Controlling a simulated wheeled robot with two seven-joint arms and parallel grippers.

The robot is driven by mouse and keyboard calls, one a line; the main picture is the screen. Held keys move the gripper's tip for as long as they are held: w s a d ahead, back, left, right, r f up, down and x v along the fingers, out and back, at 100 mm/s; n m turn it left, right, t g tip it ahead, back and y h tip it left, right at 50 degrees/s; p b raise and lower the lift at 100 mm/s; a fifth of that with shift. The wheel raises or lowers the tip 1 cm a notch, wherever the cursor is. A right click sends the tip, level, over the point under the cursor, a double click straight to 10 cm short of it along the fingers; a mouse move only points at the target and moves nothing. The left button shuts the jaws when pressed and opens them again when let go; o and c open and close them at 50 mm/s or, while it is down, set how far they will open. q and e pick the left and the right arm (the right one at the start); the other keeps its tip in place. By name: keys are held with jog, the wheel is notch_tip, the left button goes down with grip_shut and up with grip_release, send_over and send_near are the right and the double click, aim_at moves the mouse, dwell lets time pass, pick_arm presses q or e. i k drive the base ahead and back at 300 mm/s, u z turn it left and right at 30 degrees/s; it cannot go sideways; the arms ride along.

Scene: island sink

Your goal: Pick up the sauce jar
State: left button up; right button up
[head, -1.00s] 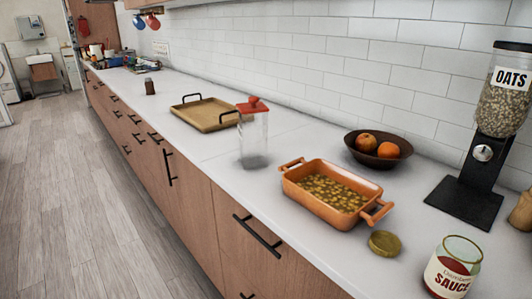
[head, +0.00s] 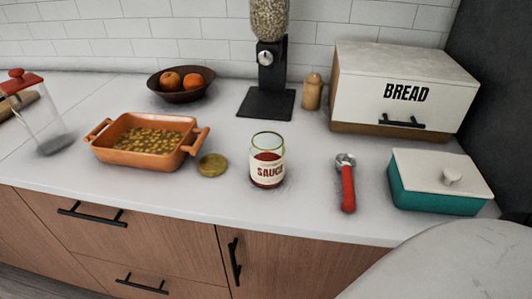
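The sauce jar (head: 267,162) stands upright on the white counter near its front edge, in the middle of the head view. It is clear glass with a "SAUCE" label and red sauce in its lower part, and its top is open. A round gold-green lid (head: 212,165) lies on the counter just left of the jar, apart from it. Neither of my grippers shows in the head view.
An orange baking dish (head: 150,159) is left of the lid. A red-handled tool (head: 347,185) and a teal lidded box (head: 432,201) are to the right. Behind are a fruit bowl (head: 181,96), oats dispenser (head: 266,98), wooden shaker (head: 312,91) and bread box (head: 403,86). Counter around the jar is clear.

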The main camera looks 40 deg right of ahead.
aim_at(267, 151)
jog(key=z, duration=0.2)
jog(key=k, duration=0.9)
jog(key=u, duration=0.2)
jog(key=i, duration=0.5)
